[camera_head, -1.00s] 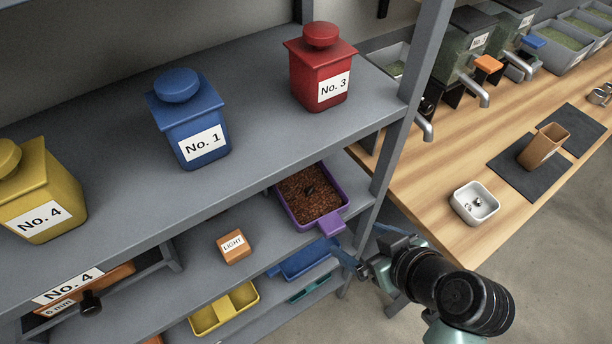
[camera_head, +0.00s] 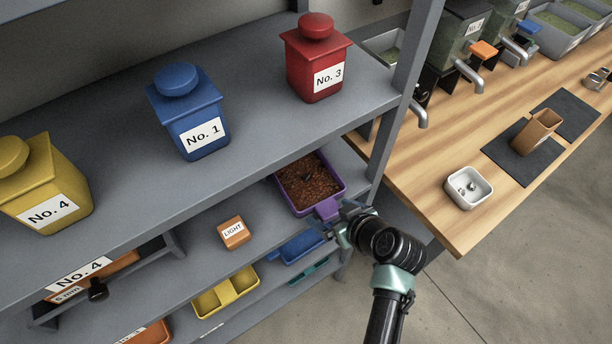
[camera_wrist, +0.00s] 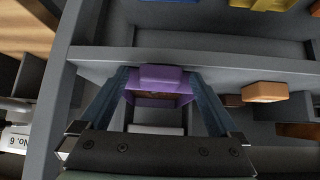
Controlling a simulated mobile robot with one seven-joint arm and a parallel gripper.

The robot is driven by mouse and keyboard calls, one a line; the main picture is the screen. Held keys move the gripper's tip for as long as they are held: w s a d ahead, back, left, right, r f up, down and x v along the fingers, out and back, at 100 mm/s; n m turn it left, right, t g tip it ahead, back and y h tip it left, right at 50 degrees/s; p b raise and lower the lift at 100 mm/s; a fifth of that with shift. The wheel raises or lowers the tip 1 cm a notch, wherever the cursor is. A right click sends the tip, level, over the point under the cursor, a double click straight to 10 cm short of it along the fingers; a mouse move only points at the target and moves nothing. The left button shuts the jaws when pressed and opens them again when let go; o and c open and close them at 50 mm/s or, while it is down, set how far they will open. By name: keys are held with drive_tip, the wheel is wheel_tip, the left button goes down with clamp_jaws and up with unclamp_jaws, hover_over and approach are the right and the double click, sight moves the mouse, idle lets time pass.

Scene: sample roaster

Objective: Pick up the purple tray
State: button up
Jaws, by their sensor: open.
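The purple tray (camera_head: 291,199) sits on the middle shelf, at its right end. It holds brown granules with a small dark object on top. A purple handle tab (camera_head: 326,208) sticks out from its front. My gripper (camera_head: 335,214) is at this tab. In the wrist view the purple tray (camera_wrist: 158,98) shows between the two fingers of my gripper (camera_wrist: 160,92), which are apart on either side of it. Whether a finger touches the tab cannot be told.
A shelf post (camera_head: 392,120) stands just right of the tray. The upper shelf (camera_head: 250,130) hangs above it and bears canisters. An orange block marked LIGHT (camera_head: 233,233) is left of the tray. A blue tray (camera_head: 299,246) and a yellow tray (camera_head: 226,296) lie lower.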

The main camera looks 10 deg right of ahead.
drive_tip(key=shift+w+f, duration=0.2)
drive_tip(key=shift+w, duration=0.05)
clamp_jaws()
idle(0.4)
